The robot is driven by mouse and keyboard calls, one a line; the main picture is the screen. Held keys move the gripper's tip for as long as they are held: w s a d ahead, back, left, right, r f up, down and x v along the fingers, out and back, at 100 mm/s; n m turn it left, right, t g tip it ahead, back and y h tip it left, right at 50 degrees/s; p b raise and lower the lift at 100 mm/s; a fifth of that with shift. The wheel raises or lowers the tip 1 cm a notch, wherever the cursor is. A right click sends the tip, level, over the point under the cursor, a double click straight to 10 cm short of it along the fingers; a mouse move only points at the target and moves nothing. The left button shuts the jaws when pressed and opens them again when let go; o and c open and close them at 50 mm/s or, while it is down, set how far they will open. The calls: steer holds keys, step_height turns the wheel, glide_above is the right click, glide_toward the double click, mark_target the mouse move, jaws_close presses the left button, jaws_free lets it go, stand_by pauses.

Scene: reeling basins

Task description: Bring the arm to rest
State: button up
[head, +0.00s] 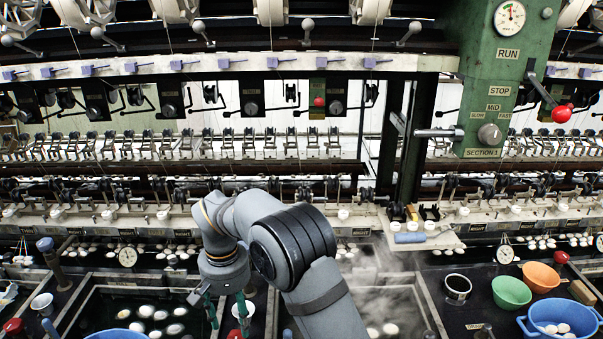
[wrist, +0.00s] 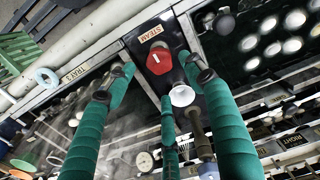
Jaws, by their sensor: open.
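My gripper (head: 227,312) hangs pointing down at the lower middle of the head view, over the dark strip between two basins. Its green fingers also show in the wrist view (wrist: 157,70). They are spread apart and nothing is held between them. In the wrist view a red knob (wrist: 160,59) beside a STEAM label lies between the fingertips, below them. A small white cup (wrist: 182,95) is close to it. I cannot tell whether any finger touches the knob. My arm reaches in from the bottom of the head view, bent at the elbow.
A left basin (head: 100,299) holds white cocoons, and steam rises over a right basin (head: 424,296). Green (head: 511,291) and orange (head: 541,277) bowls and a blue basin (head: 560,323) stand at right. A green control post (head: 507,80) and the reeling machinery stand behind.

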mark_target(237, 336)
step_height(237, 336, up, 6)
step_height(237, 336, down, 12)
steer(key=shift+s+d+f, duration=0.1)
steer(key=shift+f, duration=0.15)
steer(key=shift+r+n+p, duration=0.45)
steer(key=shift+n+p, duration=0.35)
steer(key=shift+p, duration=0.2)
steer(key=n+p, duration=0.3)
steer(key=n, duration=0.1)
steer(key=shift+r, duration=0.15)
steer(key=n+p, duration=0.6)
steer(key=shift+w+a+r+n+b, duration=0.2)
steer(key=shift+n+b, duration=0.2)
steer(key=shift+b, duration=0.25)
step_height(237, 336, up, 9)
steer(key=b, duration=0.1)
steer(key=shift+s+b, duration=0.15)
steer(key=shift+b, duration=0.2)
steer(key=shift+d+r, duration=0.1)
